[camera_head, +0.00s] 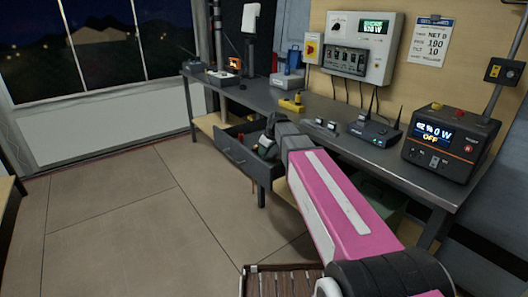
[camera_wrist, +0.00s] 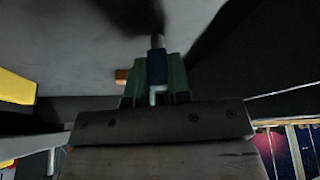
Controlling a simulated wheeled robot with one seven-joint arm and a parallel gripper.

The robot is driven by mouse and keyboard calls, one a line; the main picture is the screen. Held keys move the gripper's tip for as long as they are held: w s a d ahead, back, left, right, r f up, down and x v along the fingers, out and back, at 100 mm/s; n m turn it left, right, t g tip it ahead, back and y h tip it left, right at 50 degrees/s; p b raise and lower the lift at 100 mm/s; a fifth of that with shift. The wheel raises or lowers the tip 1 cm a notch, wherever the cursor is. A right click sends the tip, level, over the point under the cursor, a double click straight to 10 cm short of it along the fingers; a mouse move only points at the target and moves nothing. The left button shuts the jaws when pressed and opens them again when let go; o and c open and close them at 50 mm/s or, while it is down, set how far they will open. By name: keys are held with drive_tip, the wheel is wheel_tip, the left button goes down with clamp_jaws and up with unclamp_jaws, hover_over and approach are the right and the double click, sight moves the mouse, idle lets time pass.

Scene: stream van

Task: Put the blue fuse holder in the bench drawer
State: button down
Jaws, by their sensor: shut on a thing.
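The bench drawer (camera_head: 243,160) is pulled open below the front edge of the workbench, left of my arm in the head view. My gripper (camera_head: 267,145) is at the drawer's right end, over or inside the opening; I cannot tell which. In the wrist view, my gripper's green fingers (camera_wrist: 157,80) are shut on a small dark blue piece with a grey tip, which looks like the blue fuse holder (camera_wrist: 157,66). The head view does not show the held piece clearly. My wrist hides part of the drawer's inside.
The grey workbench (camera_head: 255,97) carries a yellow block (camera_head: 291,104), a router (camera_head: 374,133) and a black power unit (camera_head: 447,142). A wooden slatted crate (camera_head: 283,283) stands on the floor near me. The floor left of the drawer is clear.

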drive_tip(key=shift+f, duration=0.1)
drive_tip(key=c, duration=1.1)
unclamp_jaws()
drive_tip(key=v, duration=1.2)
